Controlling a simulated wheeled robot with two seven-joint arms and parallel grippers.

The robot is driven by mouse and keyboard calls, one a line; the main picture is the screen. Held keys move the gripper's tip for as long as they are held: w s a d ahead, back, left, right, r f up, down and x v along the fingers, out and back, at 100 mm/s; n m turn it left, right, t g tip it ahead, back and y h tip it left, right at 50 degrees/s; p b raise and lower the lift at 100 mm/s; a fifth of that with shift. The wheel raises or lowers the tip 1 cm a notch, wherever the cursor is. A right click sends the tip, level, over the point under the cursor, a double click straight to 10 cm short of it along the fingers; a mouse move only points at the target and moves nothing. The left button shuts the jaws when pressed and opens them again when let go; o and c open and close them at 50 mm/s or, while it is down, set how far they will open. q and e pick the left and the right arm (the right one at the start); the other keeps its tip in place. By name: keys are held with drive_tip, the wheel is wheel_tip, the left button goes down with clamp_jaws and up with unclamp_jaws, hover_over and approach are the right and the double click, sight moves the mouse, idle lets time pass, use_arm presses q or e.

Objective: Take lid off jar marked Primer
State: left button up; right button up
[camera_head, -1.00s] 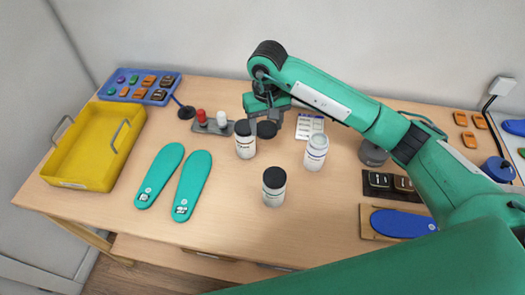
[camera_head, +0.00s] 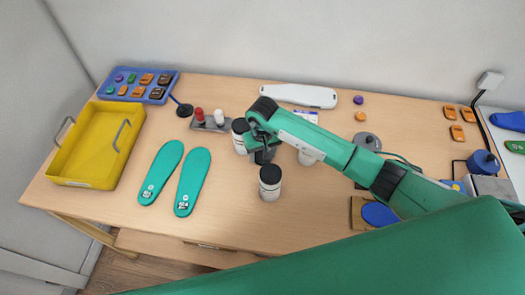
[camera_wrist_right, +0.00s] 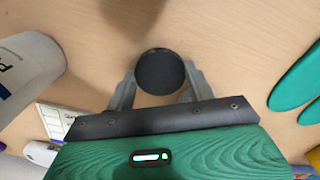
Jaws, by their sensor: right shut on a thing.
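My right gripper (camera_head: 262,156) is shut on a round black lid (camera_wrist_right: 160,72), seen from above between the fingers in the right wrist view. It holds the lid among the jars, over or near the wood table; the exact height is unclear. A white jar (camera_head: 308,158) stands right of it, partly behind my arm. In the wrist view a white jar (camera_wrist_right: 28,68) shows a label beginning with "P"; the rest is cut off. A black-lidded jar (camera_head: 239,138) stands left of the gripper, and another black-lidded jar (camera_head: 270,183) stands in front. My left gripper is out of view.
Two green insoles (camera_head: 162,172) lie left of the jars. A yellow tray (camera_head: 98,143) and a blue parts tray (camera_head: 138,84) stand at the left. A grey rack (camera_head: 210,125) with red and white pieces is behind. The table front has free room.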

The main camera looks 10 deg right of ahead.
drive_tip(key=shift+f, duration=0.15)
drive_tip(key=o, duration=1.1)
drive_tip(key=shift+c, duration=0.2)
drive_tip(key=shift+r, duration=0.3)
wheel_tip(320, 180, up, 12)
drive_tip(key=b, duration=0.4)
drive_tip(key=shift+b, duration=0.3)
